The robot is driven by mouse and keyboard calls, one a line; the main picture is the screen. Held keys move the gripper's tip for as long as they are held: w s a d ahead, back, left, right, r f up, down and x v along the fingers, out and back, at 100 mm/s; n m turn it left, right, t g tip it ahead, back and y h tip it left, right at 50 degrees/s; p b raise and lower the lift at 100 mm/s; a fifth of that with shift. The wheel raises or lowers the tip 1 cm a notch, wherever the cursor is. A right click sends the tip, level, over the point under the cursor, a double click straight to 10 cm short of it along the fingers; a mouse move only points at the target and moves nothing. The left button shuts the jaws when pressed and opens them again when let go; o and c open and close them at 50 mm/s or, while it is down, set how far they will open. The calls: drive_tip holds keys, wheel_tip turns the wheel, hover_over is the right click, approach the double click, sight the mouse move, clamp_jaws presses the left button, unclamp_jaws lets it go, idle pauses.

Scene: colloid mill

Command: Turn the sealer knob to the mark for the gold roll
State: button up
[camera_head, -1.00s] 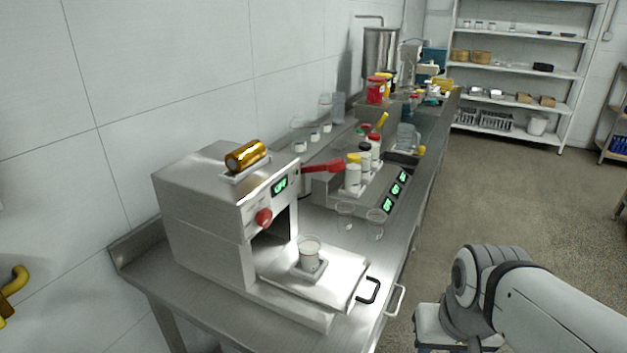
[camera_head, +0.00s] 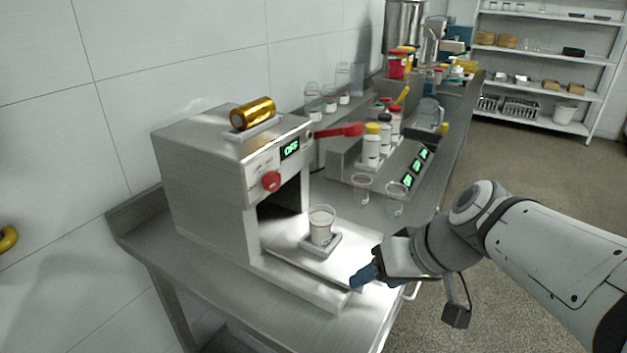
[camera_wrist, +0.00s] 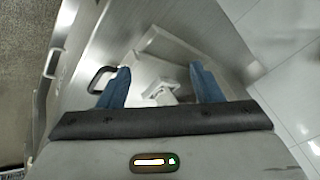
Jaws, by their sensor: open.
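The sealer (camera_head: 205,165) is a steel box on the near end of the steel bench. Its red knob (camera_head: 271,181) is on the front panel, beside a small green display (camera_head: 290,149) that appears to read OFF. The marks around the knob are too small to read. The gold roll (camera_head: 252,113) lies in a holder on top of the sealer. A red lever (camera_head: 338,131) sticks out at its right. My gripper (camera_head: 362,276) is by the tray's front edge, below and right of the knob, apart from it. In the wrist view its blue fingers (camera_wrist: 160,88) are apart and empty.
A clear cup (camera_head: 321,226) stands in a holder on the pulled-out tray (camera_head: 285,252) before the sealer. Two empty clear cups (camera_head: 362,186) and several capped bottles (camera_head: 372,147) stand farther right. A black handle (camera_wrist: 101,79) shows in the wrist view.

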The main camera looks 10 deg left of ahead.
drive_tip(key=w+a+n+t+y+b, duration=0.2)
drive_tip(key=w+a+n+y+b, duration=0.2)
drive_tip(key=w+a+y+b, duration=0.35)
drive_tip(key=n+t+y+b, duration=0.2)
drive_tip(key=n+y+b, duration=0.1)
drive_tip(key=b, duration=0.2)
approach(276, 182)
drive_tip(key=shift+t, duration=0.3)
drive_tip(key=x, duration=0.8)
drive_tip(key=shift+a+f, duration=0.1)
drive_tip(key=shift+a, duration=0.25)
